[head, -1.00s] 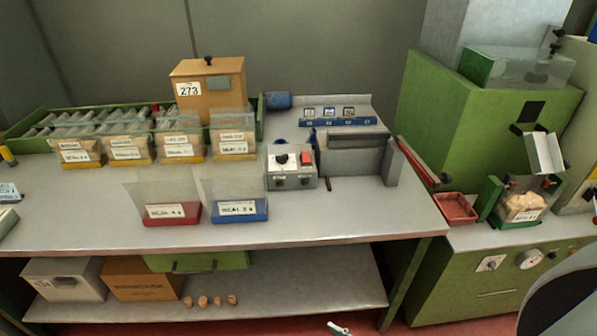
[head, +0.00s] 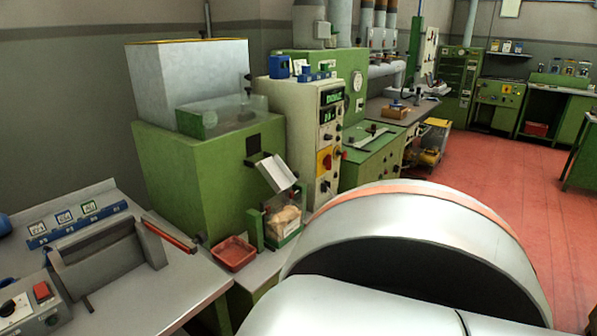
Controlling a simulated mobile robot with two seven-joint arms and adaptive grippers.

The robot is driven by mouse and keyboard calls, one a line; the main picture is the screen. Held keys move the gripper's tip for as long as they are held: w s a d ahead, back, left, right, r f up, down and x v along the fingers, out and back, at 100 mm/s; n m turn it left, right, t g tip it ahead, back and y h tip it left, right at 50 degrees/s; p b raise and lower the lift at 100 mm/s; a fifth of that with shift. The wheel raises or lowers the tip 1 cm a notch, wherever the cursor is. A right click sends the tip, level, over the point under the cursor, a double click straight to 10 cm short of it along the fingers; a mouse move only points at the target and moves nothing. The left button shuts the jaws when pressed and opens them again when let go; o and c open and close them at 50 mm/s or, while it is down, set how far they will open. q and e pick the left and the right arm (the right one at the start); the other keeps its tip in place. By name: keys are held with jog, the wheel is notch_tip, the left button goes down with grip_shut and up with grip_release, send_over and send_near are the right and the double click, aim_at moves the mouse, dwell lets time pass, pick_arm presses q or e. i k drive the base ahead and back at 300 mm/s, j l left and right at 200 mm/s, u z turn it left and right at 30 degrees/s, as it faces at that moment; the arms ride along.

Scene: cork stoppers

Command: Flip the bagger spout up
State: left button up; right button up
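The bagger is a green cabinet machine (head: 205,175) left of centre in the head view, with a clear hopper on top. Its spout, a pale metal chute (head: 279,172), sticks out from the cabinet's right side and is tilted. Just under it stands a clear bag or bin of corks (head: 283,220) in a green holder. A large white and grey link of my arm fills the lower right, close to the camera. Neither gripper is in view.
A red tray (head: 233,253) sits beside the cork bag. A cream control cabinet (head: 312,130) stands right behind the spout. A grey bench with a sealer (head: 105,255) is at the lower left. Red floor (head: 480,165) is open at the right.

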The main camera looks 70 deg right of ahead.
aim_at(277, 174)
jog(key=k+l, duration=0.1)
jog(key=l, duration=0.85)
jog(key=k+l, duration=0.1)
jog(key=l, duration=0.9)
jog(key=k+l, duration=0.1)
jog(key=l, duration=0.85)
jog(key=k+l, duration=0.1)
jog(key=l, duration=0.85)
jog(key=k+l, duration=0.15)
jog(key=l, duration=0.8)
jog(key=z, duration=0.05)
